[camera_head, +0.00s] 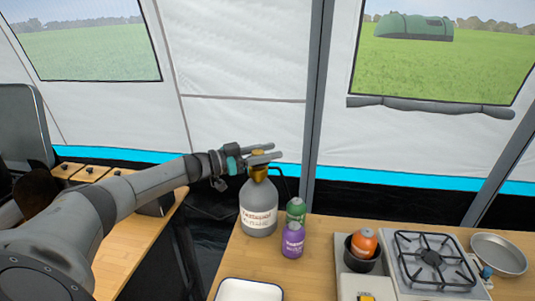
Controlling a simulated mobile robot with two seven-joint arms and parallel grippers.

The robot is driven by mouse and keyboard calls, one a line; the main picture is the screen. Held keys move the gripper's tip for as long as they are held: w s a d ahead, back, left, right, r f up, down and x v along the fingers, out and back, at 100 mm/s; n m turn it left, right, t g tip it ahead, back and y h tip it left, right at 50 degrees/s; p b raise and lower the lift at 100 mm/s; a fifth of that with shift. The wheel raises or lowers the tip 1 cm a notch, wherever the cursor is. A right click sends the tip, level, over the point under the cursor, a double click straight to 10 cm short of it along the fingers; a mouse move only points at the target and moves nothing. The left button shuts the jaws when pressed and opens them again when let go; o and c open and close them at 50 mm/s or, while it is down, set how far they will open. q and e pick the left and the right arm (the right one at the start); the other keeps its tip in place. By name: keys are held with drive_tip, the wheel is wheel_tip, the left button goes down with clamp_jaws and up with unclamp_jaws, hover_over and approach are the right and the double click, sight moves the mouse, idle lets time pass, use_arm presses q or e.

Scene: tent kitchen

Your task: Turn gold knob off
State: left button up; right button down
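The gold knob (258,153) is on top of a grey gas bottle (258,213) that stands upright on the wooden table. A gold valve collar (259,172) shows below it. My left gripper (268,152) reaches in from the left at the height of the knob. Its two fingers are apart, one on the far side and one on the near side of the knob, and partly hide it. I cannot tell whether the fingers press on the knob. My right gripper is not in view.
A green canister (296,211) and a purple canister (292,241) stand close to the bottle's right. A white tray (248,290) lies at the front.

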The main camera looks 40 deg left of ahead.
use_arm(q)
drive_tip(key=o, duration=0.4)
drive_tip(key=shift+f, duration=0.1)
drive_tip(key=shift+s+a, duration=0.1)
drive_tip(key=shift+s, duration=0.1)
drive_tip(key=p+v, duration=0.3)
drive_tip(key=v, duration=1.2)
drive_tip(key=shift+w, duration=0.1)
